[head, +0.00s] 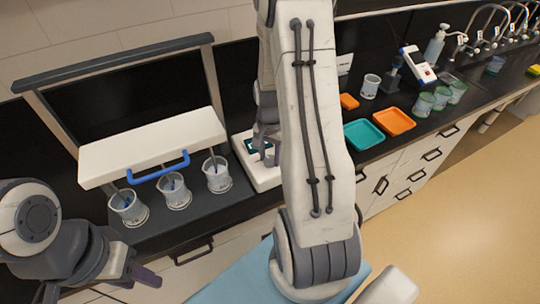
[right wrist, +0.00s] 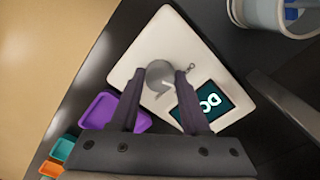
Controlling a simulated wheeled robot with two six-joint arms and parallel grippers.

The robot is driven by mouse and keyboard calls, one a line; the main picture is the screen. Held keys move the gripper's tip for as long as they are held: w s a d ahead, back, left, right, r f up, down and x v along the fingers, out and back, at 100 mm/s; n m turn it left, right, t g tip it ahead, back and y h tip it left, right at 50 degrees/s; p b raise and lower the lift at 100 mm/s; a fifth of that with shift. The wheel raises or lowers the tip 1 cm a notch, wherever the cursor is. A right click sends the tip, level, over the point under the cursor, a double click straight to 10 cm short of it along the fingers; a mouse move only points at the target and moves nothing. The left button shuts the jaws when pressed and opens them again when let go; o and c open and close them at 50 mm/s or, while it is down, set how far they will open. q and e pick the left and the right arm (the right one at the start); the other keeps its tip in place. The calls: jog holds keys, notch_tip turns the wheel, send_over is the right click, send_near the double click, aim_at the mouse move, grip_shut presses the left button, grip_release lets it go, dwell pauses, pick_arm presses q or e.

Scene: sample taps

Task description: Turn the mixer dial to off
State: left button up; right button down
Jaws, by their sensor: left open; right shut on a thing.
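The mixer is a white box that shows in the right wrist view (right wrist: 150,42) and, partly hidden by my right arm, in the head view (head: 262,180). Its round grey dial (right wrist: 160,74) sits on top, with a dark display (right wrist: 208,101) beside it showing light characters that I cannot read for sure. My right gripper (right wrist: 161,80) is shut on the dial, one finger on each side. In the head view the dial is hidden. My left gripper (head: 100,284) is open and empty at the lower left, well away from the mixer.
A teal tray (head: 363,135) and an orange tray (head: 394,122) lie right. A purple tray (right wrist: 101,110) lies close to the mixer.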

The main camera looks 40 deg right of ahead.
aim_at(270, 158)
jog(key=n, duration=0.6)
dwell(0.7)
jog(key=shift+c, duration=1.9)
grip_release()
notch_tip(270, 158, up, 11)
jog(key=b, duration=0.1)
jog(key=shift+f, duration=0.2)
